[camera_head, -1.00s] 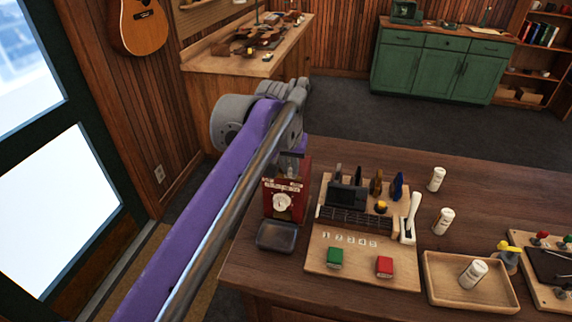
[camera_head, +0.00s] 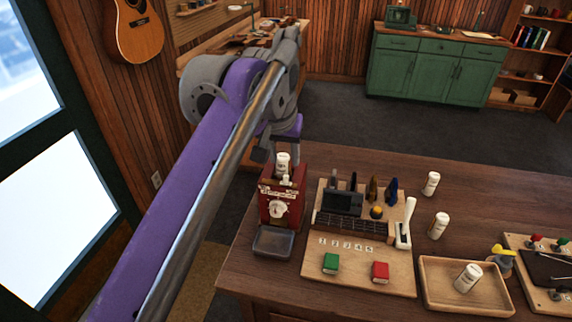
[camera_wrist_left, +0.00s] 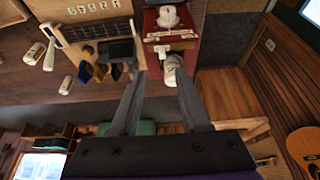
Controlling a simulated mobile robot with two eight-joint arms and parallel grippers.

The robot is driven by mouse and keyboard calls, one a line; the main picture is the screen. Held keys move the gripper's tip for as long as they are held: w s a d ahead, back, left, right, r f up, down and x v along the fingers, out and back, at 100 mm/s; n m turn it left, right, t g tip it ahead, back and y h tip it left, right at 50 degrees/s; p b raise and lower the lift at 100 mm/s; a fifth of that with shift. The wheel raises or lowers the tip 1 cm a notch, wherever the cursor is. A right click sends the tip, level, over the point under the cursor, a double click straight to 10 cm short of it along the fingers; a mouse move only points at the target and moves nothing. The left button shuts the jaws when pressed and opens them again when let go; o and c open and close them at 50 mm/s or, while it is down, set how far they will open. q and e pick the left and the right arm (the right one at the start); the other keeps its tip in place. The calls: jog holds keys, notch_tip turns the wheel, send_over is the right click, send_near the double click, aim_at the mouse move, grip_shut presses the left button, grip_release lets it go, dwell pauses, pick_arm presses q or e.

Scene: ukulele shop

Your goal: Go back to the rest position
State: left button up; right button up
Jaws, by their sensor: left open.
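My left gripper (camera_head: 277,152) is up beside the top of a red dispenser-like box (camera_head: 272,206), behind it in the head view. In the left wrist view the gripper (camera_wrist_left: 160,80) has its two fingers apart. A white bottle (camera_head: 283,162) stands on top of the red box. In the left wrist view the bottle (camera_wrist_left: 172,72) appears beyond the fingertips, near the right finger; whether they touch is hard to tell. My right gripper is not in view.
A dark tray (camera_head: 273,241) sits before the red box. A wooden board (camera_head: 345,272) with a fretboard, tools and green and red blocks is to its right. White bottles (camera_head: 439,225) and a wooden tray (camera_head: 436,291) stand farther right. A guitar (camera_head: 137,28) hangs on the wall.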

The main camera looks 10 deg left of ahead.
pick_arm(q)
jog(key=shift+v, duration=1.15)
jog(key=shift+f, duration=0.1)
